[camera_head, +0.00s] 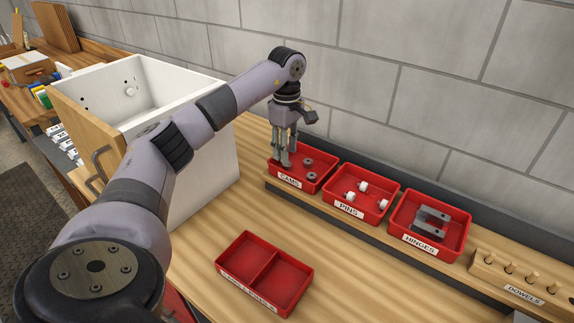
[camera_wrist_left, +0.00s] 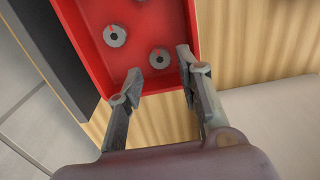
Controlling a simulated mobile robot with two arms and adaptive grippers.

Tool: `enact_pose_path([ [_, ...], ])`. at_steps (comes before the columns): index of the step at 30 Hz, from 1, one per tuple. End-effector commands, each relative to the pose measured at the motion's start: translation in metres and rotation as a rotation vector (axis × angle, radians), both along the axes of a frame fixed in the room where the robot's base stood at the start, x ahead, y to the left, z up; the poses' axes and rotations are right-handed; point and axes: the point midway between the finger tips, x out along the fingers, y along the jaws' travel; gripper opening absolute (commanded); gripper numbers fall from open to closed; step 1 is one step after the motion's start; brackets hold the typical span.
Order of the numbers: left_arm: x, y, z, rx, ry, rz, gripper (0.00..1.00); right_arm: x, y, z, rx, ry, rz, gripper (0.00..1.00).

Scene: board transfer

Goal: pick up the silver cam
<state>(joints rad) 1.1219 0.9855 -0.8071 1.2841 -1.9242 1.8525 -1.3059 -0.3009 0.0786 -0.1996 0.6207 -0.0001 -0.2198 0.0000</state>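In the head view, one cam (camera_head: 308,161) is farther back and the other cam (camera_head: 312,176) is nearer the front label. The left wrist view shows one cam (camera_wrist_left: 160,58) near the fingers and another cam (camera_wrist_left: 115,36) farther off. My left gripper (camera_head: 284,160) points down over the left end of the bin. In the left wrist view its fingers (camera_wrist_left: 160,82) are spread, with nothing between them. My right gripper is not in view.
Red bins of white pins (camera_head: 338,204) and grey hinges (camera_head: 408,236) stand to the right, then a wooden dowel block (camera_head: 490,272). An empty two-part red tray (camera_head: 262,262) lies in front. A white cabinet (camera_head: 205,180) stands left, a block wall behind.

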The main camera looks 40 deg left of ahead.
Motion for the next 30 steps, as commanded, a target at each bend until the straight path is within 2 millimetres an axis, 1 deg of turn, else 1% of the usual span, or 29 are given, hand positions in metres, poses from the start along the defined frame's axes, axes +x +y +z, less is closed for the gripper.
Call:
enact_pose_path([
  [1,-0.001,-0.001,-0.007,-0.001,0.006,-0.001,0.33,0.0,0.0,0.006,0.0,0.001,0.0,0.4],
  [3,-0.001,-0.001,-0.018,0.0,0.006,0.0,0.33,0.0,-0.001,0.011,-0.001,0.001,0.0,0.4],
  [7,-0.001,-0.001,-0.035,0.0,0.004,0.0,0.33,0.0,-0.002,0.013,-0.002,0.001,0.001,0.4],
  [11,0.0,-0.001,-0.042,0.0,0.002,0.0,0.33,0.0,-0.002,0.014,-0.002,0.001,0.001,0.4],
  [16,0.0,-0.001,-0.042,0.0,0.001,0.0,0.33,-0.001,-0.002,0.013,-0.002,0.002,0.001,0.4],
  [28,0.0,-0.001,-0.042,0.0,0.001,0.0,0.07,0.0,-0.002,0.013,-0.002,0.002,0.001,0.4],
  [30,0.0,-0.001,-0.042,0.0,0.001,0.0,0.06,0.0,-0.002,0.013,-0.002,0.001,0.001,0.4],
])
